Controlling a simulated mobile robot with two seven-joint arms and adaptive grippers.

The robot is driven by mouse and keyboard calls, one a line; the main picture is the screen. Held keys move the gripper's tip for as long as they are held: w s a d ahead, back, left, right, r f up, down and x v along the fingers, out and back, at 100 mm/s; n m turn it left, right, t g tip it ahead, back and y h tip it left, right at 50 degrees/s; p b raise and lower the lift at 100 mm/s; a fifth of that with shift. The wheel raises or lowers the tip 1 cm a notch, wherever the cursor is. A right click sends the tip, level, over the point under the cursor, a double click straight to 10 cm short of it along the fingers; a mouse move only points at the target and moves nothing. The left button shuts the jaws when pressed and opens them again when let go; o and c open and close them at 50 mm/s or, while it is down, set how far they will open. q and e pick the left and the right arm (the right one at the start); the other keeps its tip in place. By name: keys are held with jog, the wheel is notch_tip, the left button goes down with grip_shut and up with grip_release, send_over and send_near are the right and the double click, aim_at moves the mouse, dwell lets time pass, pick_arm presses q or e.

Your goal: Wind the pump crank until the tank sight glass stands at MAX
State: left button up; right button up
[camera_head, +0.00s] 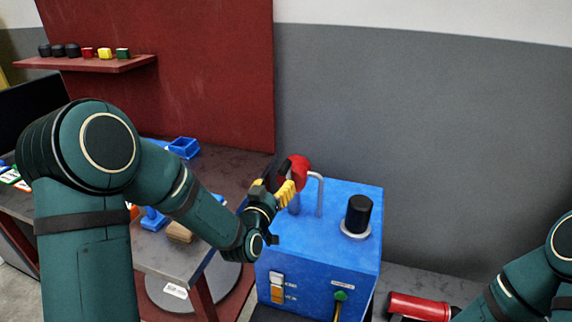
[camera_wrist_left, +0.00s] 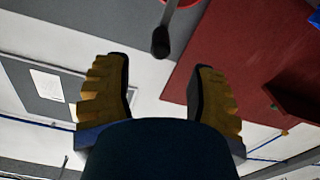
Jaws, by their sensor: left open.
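The blue pump tank (camera_head: 335,255) stands right of centre in the head view. Its sight glass (camera_head: 277,287) is on the front face, pale above and orange in the lower part; the marks beside it are too small to read. A red round part (camera_head: 299,169), apparently the crank's, shows above the tank's back left. In the left wrist view a grey crank arm ends in a black knob (camera_wrist_left: 161,43). My left gripper (camera_head: 277,184) is open, its yellow-padded fingers apart; the knob lies just beyond the fingertips, in line with the gap. Contact cannot be told. My right gripper is out of view.
A black cap (camera_head: 358,214) and a bent grey pipe (camera_head: 318,192) rise from the tank's top. A green connector (camera_head: 341,295) is on its front. A red cylinder (camera_head: 420,306) lies at the lower right, near my right arm. A workbench (camera_head: 165,255) stands left.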

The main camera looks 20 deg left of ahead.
aim_at(287, 166)
pick_arm(q)
jog(key=w, duration=1)
jog(key=shift+d+p, duration=0.15)
jog(key=shift+p, duration=0.2)
grip_shut()
